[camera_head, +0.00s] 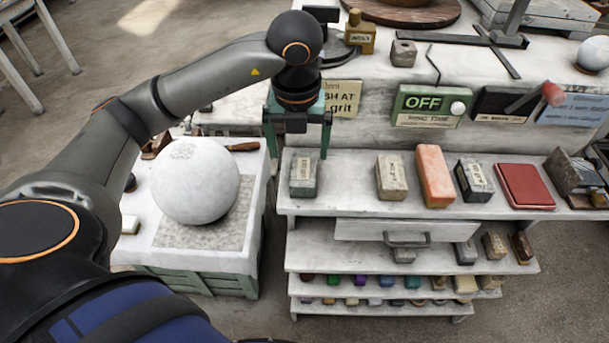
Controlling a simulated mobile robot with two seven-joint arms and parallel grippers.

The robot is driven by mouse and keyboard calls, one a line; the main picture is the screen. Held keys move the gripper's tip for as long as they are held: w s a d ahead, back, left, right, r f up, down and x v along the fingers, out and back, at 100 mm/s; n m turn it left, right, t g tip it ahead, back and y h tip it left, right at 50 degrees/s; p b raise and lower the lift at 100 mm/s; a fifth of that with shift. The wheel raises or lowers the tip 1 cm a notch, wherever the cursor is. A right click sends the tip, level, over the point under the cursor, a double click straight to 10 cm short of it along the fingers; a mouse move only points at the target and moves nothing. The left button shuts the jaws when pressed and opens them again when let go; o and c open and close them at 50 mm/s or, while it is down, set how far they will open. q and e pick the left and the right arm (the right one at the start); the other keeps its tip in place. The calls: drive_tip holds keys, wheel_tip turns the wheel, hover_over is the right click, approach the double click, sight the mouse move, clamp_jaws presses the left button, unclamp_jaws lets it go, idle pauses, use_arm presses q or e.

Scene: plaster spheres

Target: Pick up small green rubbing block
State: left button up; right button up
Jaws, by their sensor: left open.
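A small grey-green block (303,174) with a pale label stands at the left end of the white upper shelf (345,206). It is the greenest of the blocks in that row, though its colour is dull. My right gripper is not in view.
To the right on the shelf are a beige block (391,178), an orange block (434,176), a dark labelled block (474,181) and a red pad (525,187). A large white sphere (194,180) rests at left.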

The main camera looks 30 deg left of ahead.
sight(304, 169)
use_arm(q)
drive_tip(key=shift+w+f+p, duration=0.15)
drive_tip(key=shift+w+f, duration=0.05)
drive_tip(key=shift+f, duration=1.1)
drive_tip(key=shift+w+f+p, duration=0.2)
drive_tip(key=shift+w+f, duration=0.05)
drive_tip(key=shift+f, duration=1.1)
drive_tip(key=shift+w+f+p, duration=0.15)
drive_tip(key=shift+w+f, duration=0.05)
drive_tip(key=shift+f, duration=1.1)
drive_tip(key=shift+d, duration=0.1)
clamp_jaws()
drive_tip(key=shift+r, duration=0.1)
